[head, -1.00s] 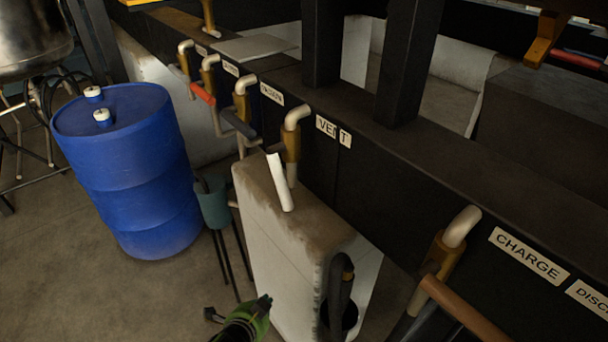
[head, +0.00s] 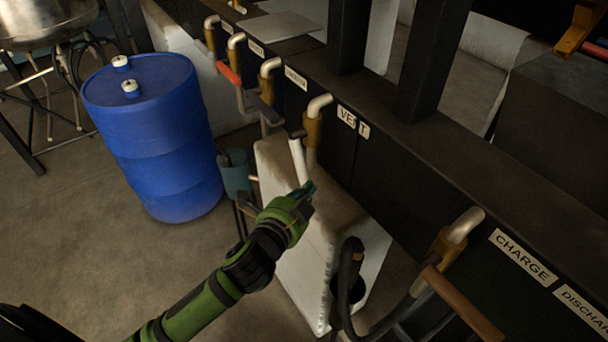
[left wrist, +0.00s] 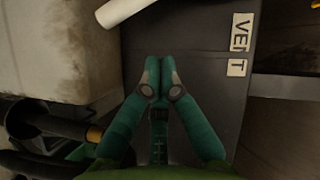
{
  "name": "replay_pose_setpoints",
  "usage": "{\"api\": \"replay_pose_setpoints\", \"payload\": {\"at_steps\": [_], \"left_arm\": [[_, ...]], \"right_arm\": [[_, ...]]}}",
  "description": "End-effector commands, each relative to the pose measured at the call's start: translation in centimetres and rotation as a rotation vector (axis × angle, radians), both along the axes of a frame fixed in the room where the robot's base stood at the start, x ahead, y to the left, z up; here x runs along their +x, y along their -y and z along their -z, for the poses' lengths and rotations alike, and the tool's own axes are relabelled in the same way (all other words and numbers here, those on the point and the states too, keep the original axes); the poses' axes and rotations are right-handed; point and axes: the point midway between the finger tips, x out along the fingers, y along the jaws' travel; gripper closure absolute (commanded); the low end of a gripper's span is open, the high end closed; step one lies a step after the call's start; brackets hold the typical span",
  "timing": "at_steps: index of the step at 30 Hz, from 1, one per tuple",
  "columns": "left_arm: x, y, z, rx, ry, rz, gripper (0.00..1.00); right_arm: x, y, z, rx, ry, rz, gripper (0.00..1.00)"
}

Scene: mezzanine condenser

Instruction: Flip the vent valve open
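The vent valve has a brass body (head: 313,132) with a pale bent pipe on top, left of the VENT label (head: 353,121). Its white lever handle (head: 298,160) slants down from the body. My left gripper (head: 309,189) is just below the handle's lower end in the head view, in front of the pale block. In the left wrist view its two green fingers (left wrist: 160,64) are together with nothing between them. The white handle (left wrist: 122,10) shows at the top there, apart from the fingertips, and the split VENT label (left wrist: 239,45) is to the right. My right gripper is not visible.
A pale worn block (head: 325,228) stands below the valve. A brown-handled charge valve (head: 463,306) is at the right, and a red-handled valve (head: 229,73) is at the far left of the dark beam. A blue drum (head: 150,140) stands left, with open floor before it.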

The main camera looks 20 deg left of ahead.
Motion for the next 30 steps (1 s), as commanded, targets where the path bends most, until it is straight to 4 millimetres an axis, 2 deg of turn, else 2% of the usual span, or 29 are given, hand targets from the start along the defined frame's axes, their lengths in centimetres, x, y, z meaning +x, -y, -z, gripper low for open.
{"api": "replay_pose_setpoints", "payload": {"at_steps": [3, 9, 15, 25, 30], "left_arm": [[2.3, 0.3, 0.2, 0.000, 0.001, 0.000, 1.00], [4.2, -1.4, 1.6, 0.001, -0.001, 0.000, 1.00], [4.9, -2.0, 2.1, 0.000, -0.001, 0.001, 1.00], [4.9, -2.1, 2.2, 0.001, 0.000, 0.001, 1.00], [5.3, -2.5, 3.4, 0.057, 0.045, 0.000, 1.00]], "right_arm": [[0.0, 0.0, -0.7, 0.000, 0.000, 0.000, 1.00], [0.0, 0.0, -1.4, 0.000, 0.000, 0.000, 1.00], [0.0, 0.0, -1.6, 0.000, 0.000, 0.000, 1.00], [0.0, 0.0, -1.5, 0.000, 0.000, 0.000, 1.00], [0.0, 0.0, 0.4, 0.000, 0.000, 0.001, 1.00]]}}
